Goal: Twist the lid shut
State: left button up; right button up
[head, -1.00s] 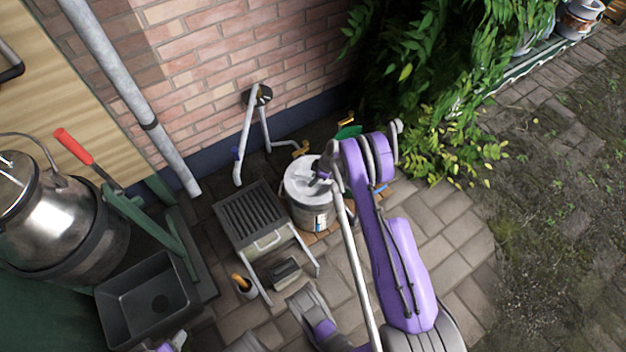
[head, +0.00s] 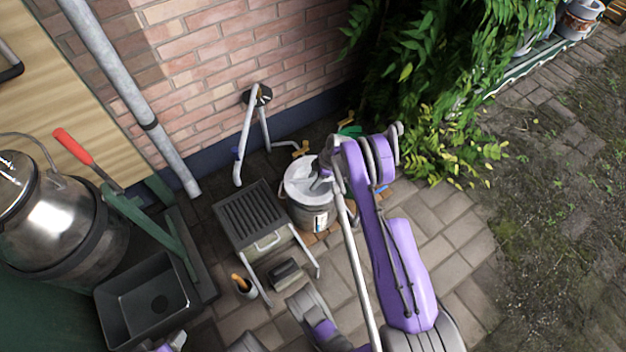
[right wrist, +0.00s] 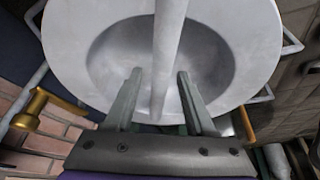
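A pale grey round lid (head: 299,178) sits on top of a grey can (head: 312,218) near the brick wall. In the right wrist view the lid (right wrist: 68,38) has a dished middle with a bar (right wrist: 168,35) across it. My right gripper (right wrist: 159,76) is open, with its two fingers reaching into the dish on either side of the bar. A gap shows on the left side of the bar; the right finger is close to it. In the head view my right gripper (head: 322,179) is small and partly hidden by its arm. My left gripper is not clearly visible.
A slatted grey stand (head: 254,214) is close left of the can. A metal bent tube (head: 245,140) stands behind it by the wall. A black basin (head: 150,297) and steel churn (head: 60,220) are at the left. Leafy plants (head: 430,80) hang at the right. Paving right of my arm is clear.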

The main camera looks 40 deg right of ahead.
jog(key=p+v, duration=0.2)
jog(key=v, duration=0.8)
jog(key=shift+s+d+r+p, duration=0.15)
jog(key=shift+r+p, duration=0.2)
jog(key=shift+p, duration=0.05)
